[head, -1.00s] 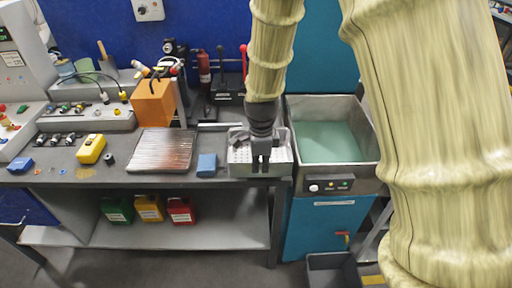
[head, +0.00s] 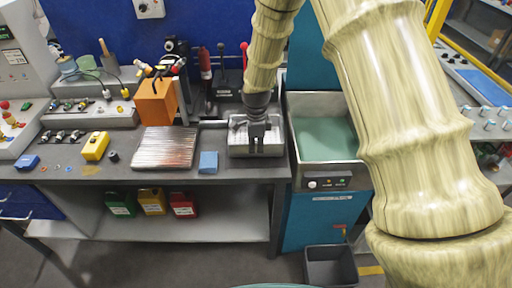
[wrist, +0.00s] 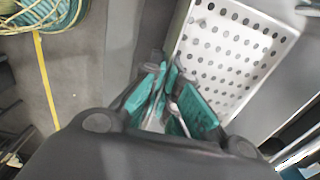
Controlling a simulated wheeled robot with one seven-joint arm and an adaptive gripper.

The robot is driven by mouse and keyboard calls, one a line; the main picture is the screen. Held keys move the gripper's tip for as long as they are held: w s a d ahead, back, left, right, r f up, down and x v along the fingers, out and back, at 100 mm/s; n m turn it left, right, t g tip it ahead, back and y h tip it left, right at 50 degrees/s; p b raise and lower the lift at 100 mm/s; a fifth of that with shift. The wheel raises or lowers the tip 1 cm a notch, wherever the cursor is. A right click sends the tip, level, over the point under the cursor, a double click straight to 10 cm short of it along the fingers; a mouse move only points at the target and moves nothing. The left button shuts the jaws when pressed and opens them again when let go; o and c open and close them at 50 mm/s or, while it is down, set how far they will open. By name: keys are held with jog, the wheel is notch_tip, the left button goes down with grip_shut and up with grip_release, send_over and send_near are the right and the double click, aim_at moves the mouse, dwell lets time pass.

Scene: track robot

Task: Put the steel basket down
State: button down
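The steel basket (head: 272,149) is a shallow rectangular tray with a perforated floor. In the head view it is at the right end of the grey workbench, beside the sink unit. I cannot tell for sure whether its underside touches the bench top. In the wrist view its perforated floor (wrist: 226,48) fills the upper right. My gripper (head: 257,142) points down at the basket's front wall, its fingers close together. In the wrist view the teal-padded fingers (wrist: 168,98) meet the basket's edge; the contact is partly hidden by the fingers.
The sink unit (head: 326,140) stands close on the right. A dark bin (head: 330,266) is on the floor below. Bottles and tools stand behind.

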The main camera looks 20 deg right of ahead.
jog(key=shift+f, duration=0.75)
jog(key=c, duration=1.6)
grip_release()
jog(key=shift+f, duration=0.1)
jog(key=shift+c, duration=0.2)
notch_tip(320, 180, up, 12)
jog(key=b, duration=0.3)
jog(key=shift+s, duration=0.15)
